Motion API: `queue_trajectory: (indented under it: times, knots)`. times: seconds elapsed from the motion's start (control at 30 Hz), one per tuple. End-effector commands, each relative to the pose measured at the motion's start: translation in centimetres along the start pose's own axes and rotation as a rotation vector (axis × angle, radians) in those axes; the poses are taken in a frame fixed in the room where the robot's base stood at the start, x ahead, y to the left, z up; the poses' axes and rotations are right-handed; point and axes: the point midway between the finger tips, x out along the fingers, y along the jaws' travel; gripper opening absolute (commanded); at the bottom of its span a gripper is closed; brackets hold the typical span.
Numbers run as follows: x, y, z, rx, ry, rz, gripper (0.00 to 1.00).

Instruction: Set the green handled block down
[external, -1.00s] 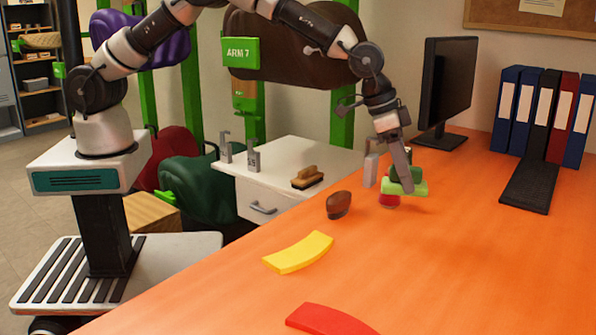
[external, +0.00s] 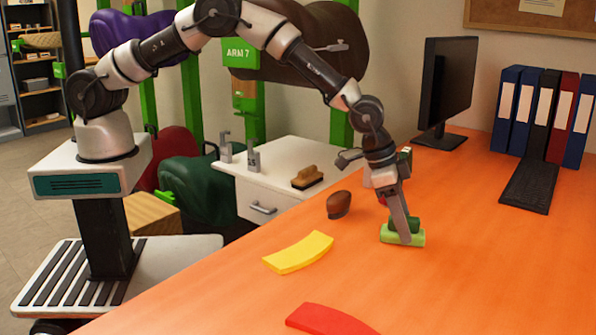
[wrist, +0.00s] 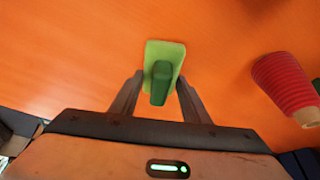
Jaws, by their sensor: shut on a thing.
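The green handled block (external: 414,239) has a light green base and a darker green handle. In the external view it is at the orange desk's surface, below my gripper (external: 403,228); I cannot tell whether its base touches the desk. In the wrist view the block (wrist: 165,58) lies between the two fingers of my gripper (wrist: 160,84), which is shut on its dark green handle (wrist: 160,82). My fingers hide part of the handle in the external view.
A brown rounded object (external: 339,204), a yellow curved piece (external: 298,252) and a red curved piece (external: 330,320) lie on the orange desk (external: 480,270). A monitor (external: 446,85) and binders (external: 540,115) stand behind.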

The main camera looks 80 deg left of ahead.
Motion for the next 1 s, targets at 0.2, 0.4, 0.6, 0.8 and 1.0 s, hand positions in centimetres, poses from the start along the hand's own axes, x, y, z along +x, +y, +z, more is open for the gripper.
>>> queue_trajectory:
  times: [0.2,0.4,0.6,0.8,1.0]
  knots:
    - [0.2,0.0,0.1,0.000,0.000,0.000,0.19]
    - [0.2,0.0,0.1,0.000,0.000,0.000,0.61]
    - [0.2,0.0,0.1,0.000,0.000,0.000,0.61]
    - [-1.0,0.0,-0.1,0.000,0.001,0.000,0.61]
    - [-5.1,0.0,-0.2,0.000,0.003,-0.001,0.61]
